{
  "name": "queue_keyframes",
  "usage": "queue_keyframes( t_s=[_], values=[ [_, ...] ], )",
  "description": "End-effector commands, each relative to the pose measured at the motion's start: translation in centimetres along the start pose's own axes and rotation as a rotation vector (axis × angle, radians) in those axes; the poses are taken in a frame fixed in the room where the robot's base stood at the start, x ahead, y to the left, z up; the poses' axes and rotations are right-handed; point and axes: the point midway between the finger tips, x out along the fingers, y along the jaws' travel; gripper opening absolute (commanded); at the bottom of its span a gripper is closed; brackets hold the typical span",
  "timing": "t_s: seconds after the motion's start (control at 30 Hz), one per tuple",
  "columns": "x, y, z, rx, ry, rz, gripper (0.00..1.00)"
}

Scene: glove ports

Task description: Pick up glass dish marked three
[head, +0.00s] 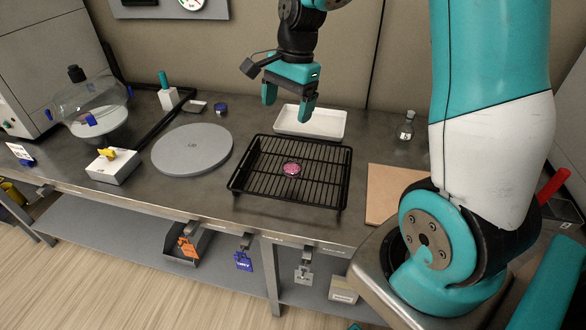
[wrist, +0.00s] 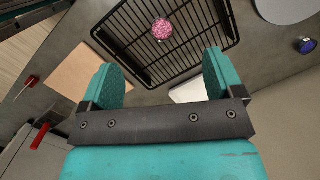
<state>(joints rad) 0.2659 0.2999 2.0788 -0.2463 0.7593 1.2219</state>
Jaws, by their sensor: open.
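My gripper (head: 289,101) is open and empty, pointing down above and behind the rack, over the white tray's area in the picture. In the wrist view my gripper's two teal fingers (wrist: 164,70) are spread wide, with the dish beyond them and apart from them.
A white tray (head: 310,122) lies behind the rack. A grey disc (head: 192,148) and a small blue jar (head: 220,108) are to the left, a tan board (head: 390,195) and a glass bottle (head: 406,128) to the right. A glass vessel (head: 90,105) stands far left.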

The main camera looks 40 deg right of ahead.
Motion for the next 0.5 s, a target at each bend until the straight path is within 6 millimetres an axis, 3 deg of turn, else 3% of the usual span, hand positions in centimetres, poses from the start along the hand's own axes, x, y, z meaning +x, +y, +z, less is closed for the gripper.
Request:
queue_keyframes(
  t_s=[0.03,0.17,0.27,0.5],
  values=[
    [0.6,-0.1,-2.4,0.131,0.007,0.01,0.87],
    [1.6,0.1,-5.6,0.336,0.021,0.02,0.87],
    [2.8,0.2,-6.2,0.381,0.023,0.024,0.87],
    [8.1,0.4,-6.3,0.382,0.023,0.026,0.87]
  ],
)
